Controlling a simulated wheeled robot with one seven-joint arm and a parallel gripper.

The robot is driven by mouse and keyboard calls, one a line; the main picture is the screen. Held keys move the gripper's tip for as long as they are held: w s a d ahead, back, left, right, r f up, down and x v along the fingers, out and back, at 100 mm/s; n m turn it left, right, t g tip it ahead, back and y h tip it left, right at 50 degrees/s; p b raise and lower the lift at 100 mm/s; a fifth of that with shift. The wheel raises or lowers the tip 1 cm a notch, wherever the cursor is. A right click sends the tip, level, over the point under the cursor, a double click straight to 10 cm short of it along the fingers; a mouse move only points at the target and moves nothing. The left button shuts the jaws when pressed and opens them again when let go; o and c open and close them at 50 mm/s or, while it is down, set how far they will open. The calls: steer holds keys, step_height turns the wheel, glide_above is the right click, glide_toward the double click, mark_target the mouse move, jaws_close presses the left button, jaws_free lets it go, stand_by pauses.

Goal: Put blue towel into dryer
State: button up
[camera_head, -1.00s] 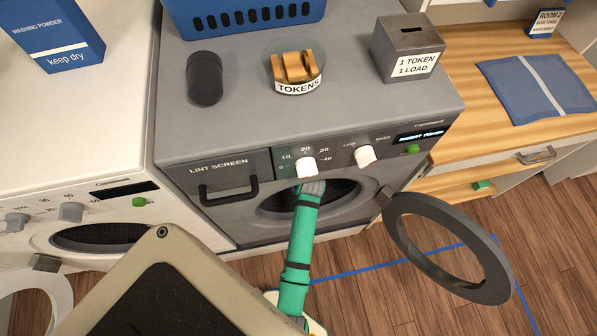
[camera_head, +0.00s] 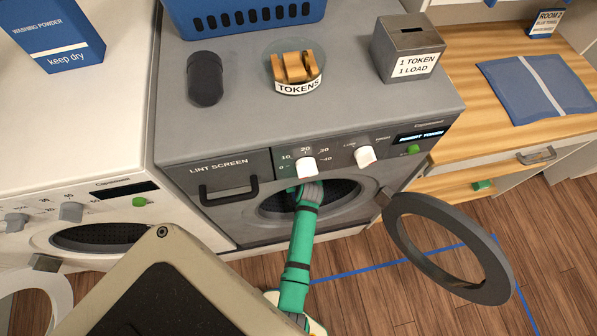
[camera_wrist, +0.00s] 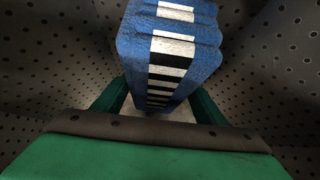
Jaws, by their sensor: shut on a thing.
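A folded blue towel (camera_wrist: 168,45) with a white and black striped band is between the fingers of my gripper (camera_wrist: 160,103) in the wrist view. My gripper is shut on it, inside a drum with dark perforated walls. In the head view, my wrist is at the open mouth of the grey dryer (camera_head: 240,150); the fingers and the held towel are mostly hidden there. The dryer's round door (camera_head: 492,268) is swung open to the right.
A flat blue cloth with a pale stripe (camera_head: 510,92) lies on the wooden counter (camera_head: 460,75).

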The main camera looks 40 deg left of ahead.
steer(key=o, duration=1.5)
steer(key=v, duration=1.2)
steer(key=shift+r, duration=0.1)
steer(key=s+d+r+m+t+h, duration=0.2)
steer(key=s+d+m+t, duration=0.1)
steer(key=s+d, duration=0.4)
steer(key=s+d+r+m+t+h, duration=0.1)
steer(key=s+d+r+m+t, duration=0.2)
steer(key=d, duration=0.6)
steer(key=s+d+r+m+t+h, duration=0.1)
steer(key=s+d+r, duration=0.2)
steer(key=s+r, duration=0.1)
steer(key=s+d+r+m+t+h, duration=0.1)
steer(key=s+d+r, duration=0.2)
steer(key=s+r, duration=0.2)
steer(key=s+d+r+m+t+h, duration=0.1)
steer(key=s+d+r+m+t, duration=0.1)
steer(key=s+d+r, duration=0.2)
steer(key=shift+s+r, duration=0.15)
steer(key=shift+r, duration=0.8)
steer(key=shift+s+r, duration=0.15)
steer(key=shift+r, duration=0.8)
